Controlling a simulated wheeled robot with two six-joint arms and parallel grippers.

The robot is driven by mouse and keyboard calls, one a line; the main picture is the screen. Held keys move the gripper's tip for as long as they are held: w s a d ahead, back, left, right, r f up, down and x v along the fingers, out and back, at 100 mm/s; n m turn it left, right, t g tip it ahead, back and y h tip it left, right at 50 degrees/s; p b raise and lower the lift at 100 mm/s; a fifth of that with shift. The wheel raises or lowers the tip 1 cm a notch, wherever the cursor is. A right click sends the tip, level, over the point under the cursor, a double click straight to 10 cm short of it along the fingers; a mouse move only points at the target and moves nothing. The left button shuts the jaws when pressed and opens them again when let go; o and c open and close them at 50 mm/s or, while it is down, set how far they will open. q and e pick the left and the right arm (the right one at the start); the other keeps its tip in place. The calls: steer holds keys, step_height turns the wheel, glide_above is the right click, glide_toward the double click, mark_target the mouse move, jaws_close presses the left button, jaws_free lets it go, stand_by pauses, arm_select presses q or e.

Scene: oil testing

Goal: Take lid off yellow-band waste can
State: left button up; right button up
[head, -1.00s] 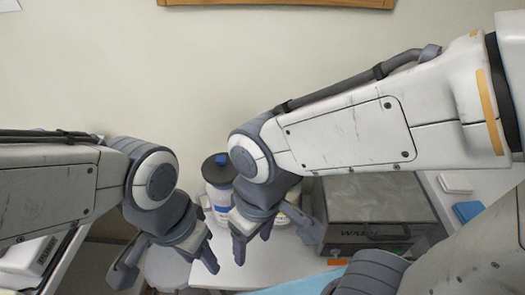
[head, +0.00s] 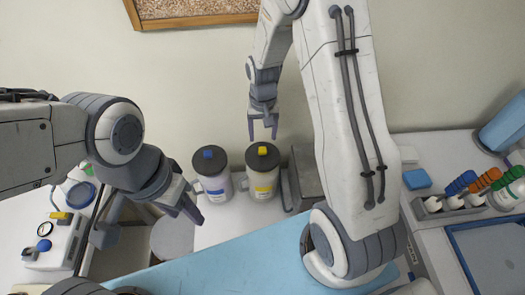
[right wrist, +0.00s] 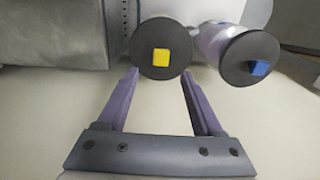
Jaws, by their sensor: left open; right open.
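The yellow-band waste can (head: 262,182) is a white can standing on the counter. Its dark round lid (head: 263,156) with a yellow knob is on it. The lid (right wrist: 160,47) also shows in the right wrist view, beyond and between my fingertips. My right gripper (head: 263,132) is open and empty, above and apart from the lid in the head view. My left gripper (head: 184,210) is open, at the left near the blue-knobbed can.
A blue-band can (head: 215,182) with a blue-knobbed lid stands just left of the yellow-band can. A grey metal box (head: 306,177) stands close on the right. A light blue mat (head: 250,240) lies in front.

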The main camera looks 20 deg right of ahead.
mark_target(263, 150)
steer(key=f+p, duration=0.1)
steer(key=f, duration=0.2)
steer(key=f+p, duration=0.1)
steer(key=f, duration=0.1)
steer(key=shift+s+a+p, duration=0.15)
steer(key=shift+s+p, duration=0.1)
steer(key=shift+p, duration=0.05)
steer(key=shift+f, duration=0.55)
jaws_close()
